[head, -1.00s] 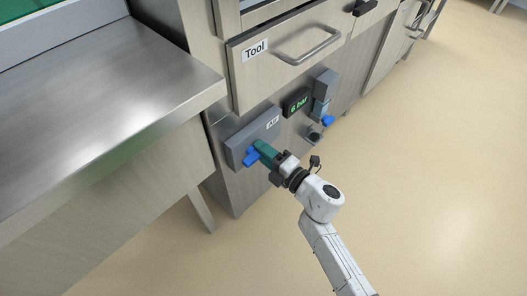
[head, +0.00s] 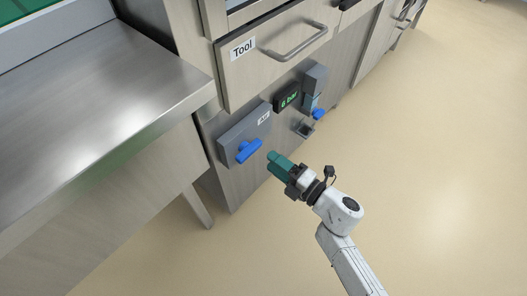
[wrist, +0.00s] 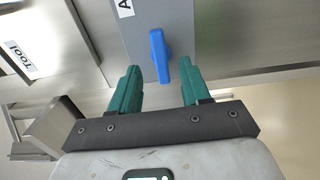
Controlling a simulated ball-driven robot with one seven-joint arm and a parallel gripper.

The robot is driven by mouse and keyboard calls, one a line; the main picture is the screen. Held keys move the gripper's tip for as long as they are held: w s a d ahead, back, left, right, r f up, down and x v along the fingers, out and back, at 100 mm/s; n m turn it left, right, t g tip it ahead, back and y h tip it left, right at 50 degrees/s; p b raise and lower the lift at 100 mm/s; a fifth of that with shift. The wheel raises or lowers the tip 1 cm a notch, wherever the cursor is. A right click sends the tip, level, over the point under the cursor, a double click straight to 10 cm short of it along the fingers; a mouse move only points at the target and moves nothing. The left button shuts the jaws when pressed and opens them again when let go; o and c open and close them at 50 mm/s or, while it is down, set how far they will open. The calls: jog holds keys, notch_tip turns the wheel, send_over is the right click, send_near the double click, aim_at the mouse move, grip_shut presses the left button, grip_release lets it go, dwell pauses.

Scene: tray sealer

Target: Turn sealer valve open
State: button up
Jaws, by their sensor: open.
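The sealer valve is a blue lever handle (head: 248,151) on a grey box labelled "Air" (head: 228,141), low on the machine's front. In the wrist view the blue handle (wrist: 160,55) stands ahead of my gripper, between the lines of the two fingers and beyond their tips. My gripper (head: 272,160) has green fingers and is just right of the handle in the head view, clear of it. In the wrist view its two fingers (wrist: 160,78) are apart with nothing between them.
Right of the valve box are a display reading "6 bar" (head: 287,97) and another grey unit with a blue knob (head: 318,114). A "Tool" drawer (head: 270,60) is above. A steel table (head: 110,110) juts out at left. The floor (head: 440,180) at right is clear.

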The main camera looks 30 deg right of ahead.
jog(key=shift+v, duration=1.6)
jog(key=s+d+m+g+h, duration=0.4)
jog(key=d+m+g+h, duration=0.2)
jog(key=d+m+h, duration=0.8)
jog(key=s+a+f+m+g+y, duration=0.2)
jog(key=s+a+m+g+y, duration=0.3)
jog(key=s, duration=0.3)
jog(key=s+a+f+m+g+y, duration=0.25)
jog(key=s+a+g, duration=0.3)
jog(key=s, duration=0.35)
notch_tip(320, 180, up, 24)
jog(key=p, duration=2.3)
jog(key=shift+w+a+m+y, duration=0.2)
jog(key=shift+w+m+y, duration=0.1)
jog(key=shift+m+y, duration=0.05)
